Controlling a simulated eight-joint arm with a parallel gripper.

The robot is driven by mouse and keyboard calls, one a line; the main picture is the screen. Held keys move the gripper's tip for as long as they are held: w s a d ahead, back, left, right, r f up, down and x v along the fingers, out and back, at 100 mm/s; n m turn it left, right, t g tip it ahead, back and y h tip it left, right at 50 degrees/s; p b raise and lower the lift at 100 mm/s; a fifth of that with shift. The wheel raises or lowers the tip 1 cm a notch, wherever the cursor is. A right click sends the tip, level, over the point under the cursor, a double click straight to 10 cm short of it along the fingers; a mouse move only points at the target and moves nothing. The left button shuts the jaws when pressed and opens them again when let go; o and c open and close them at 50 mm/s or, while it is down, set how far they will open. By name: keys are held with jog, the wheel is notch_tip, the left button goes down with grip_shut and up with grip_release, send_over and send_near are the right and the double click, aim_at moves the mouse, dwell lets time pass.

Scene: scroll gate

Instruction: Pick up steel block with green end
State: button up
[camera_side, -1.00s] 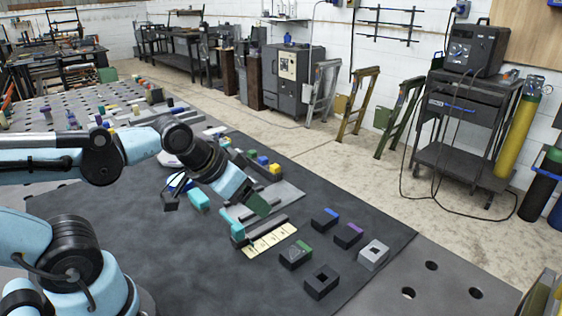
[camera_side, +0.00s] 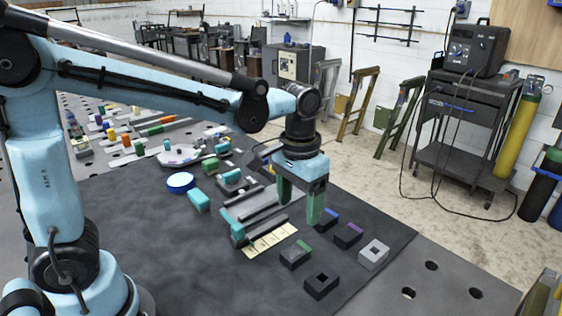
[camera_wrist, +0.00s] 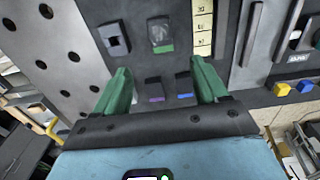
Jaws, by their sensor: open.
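The steel block with green end (camera_side: 295,255) lies on the dark mat (camera_side: 200,265), with its green end toward the back right. In the wrist view the same block (camera_wrist: 160,33) lies ahead of the fingers, its green end facing them. My gripper (camera_side: 299,208) points down, open and empty, with green fingers. It is above the mat, behind the block in the side view and apart from it. In the wrist view the open fingers (camera_wrist: 160,72) frame the area below the block.
Blocks with a blue end (camera_side: 326,218) and a purple end (camera_side: 347,234) lie close by the gripper. A light block with a hole (camera_side: 373,254) and a dark one (camera_side: 321,284) lie nearer the front right. A cream numbered strip (camera_side: 269,241) lies left of the green-ended block.

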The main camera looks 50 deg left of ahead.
send_over(296, 251)
notch_tip(296, 251, down, 6)
jog(key=shift+w+d+f, duration=0.1)
jog(key=shift+d+f, duration=0.05)
jog(key=shift+f, duration=3)
grip_shut()
